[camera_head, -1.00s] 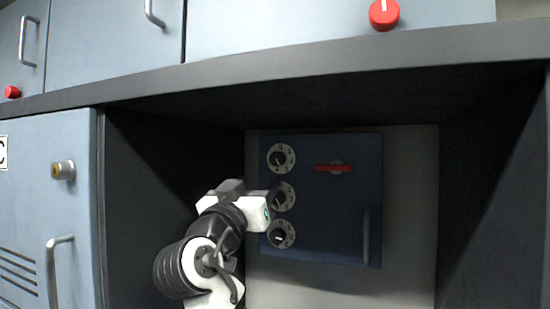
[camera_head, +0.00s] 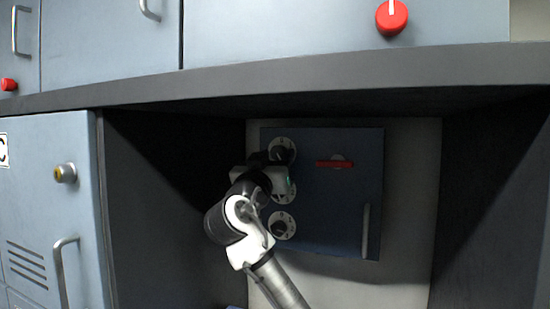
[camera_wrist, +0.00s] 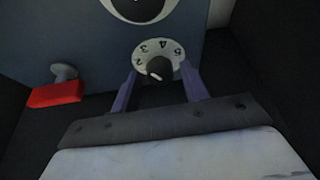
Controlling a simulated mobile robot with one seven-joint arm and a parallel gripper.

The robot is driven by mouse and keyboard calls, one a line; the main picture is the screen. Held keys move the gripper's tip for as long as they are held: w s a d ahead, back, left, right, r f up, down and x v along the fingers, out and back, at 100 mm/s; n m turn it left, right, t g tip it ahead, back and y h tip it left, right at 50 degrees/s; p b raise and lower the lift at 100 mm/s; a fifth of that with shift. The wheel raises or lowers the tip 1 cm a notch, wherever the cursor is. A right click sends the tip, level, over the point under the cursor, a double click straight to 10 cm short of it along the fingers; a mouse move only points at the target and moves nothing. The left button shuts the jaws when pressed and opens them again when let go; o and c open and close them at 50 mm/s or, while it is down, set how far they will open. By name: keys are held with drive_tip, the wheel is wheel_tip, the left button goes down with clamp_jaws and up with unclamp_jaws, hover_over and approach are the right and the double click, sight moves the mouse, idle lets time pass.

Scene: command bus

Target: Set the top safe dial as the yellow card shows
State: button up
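The blue safe (camera_head: 325,205) stands in a dark recess, with a column of three dials at its left. The top dial (camera_head: 287,148) has a black knob on a white numbered plate. It also shows in the wrist view (camera_wrist: 159,65), turned over, with 2, 3, 4 and 5 readable and its white pointer mark toward the lower left. My gripper (camera_wrist: 160,75) is open, its two purple fingers on either side of this dial, apart from the knob. In the head view my arm partly covers the top and middle dials. No yellow card is in view.
A red handle (camera_head: 335,164) sits right of the top dial and shows in the wrist view (camera_wrist: 55,94). The middle dial (camera_head: 287,191) and bottom dial (camera_head: 282,225) are below. A vertical grey bar handle (camera_head: 366,230) is at the safe's right. A dark shelf (camera_head: 320,75) overhangs the recess.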

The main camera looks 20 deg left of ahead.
drive_tip(key=c, duration=0.7)
drive_tip(key=shift+c, duration=0.2)
drive_tip(key=shift+n, duration=0.4)
drive_tip(key=n+y, duration=0.2)
drive_tip(key=n, duration=0.1)
drive_tip(key=n+y, duration=0.1)
drive_tip(key=n, duration=0.2)
drive_tip(key=shift+d+r+g+y, duration=0.1)
drive_tip(key=shift+d+g+y, duration=0.1)
drive_tip(key=shift+g+y, duration=0.2)
drive_tip(key=n+g+y, duration=0.1)
drive_tip(key=n, duration=0.2)
drive_tip(key=n+y+p, duration=0.1)
drive_tip(key=n, duration=0.2)
drive_tip(key=shift+d+r+n+g, duration=0.15)
drive_tip(key=shift+n+g, duration=0.15)
drive_tip(key=shift+g, duration=0.1)
drive_tip(key=shift+n, duration=0.3)
drive_tip(key=o, duration=1)
drive_tip(key=shift+c, duration=0.2)
drive_tip(key=shift+s, duration=0.15)
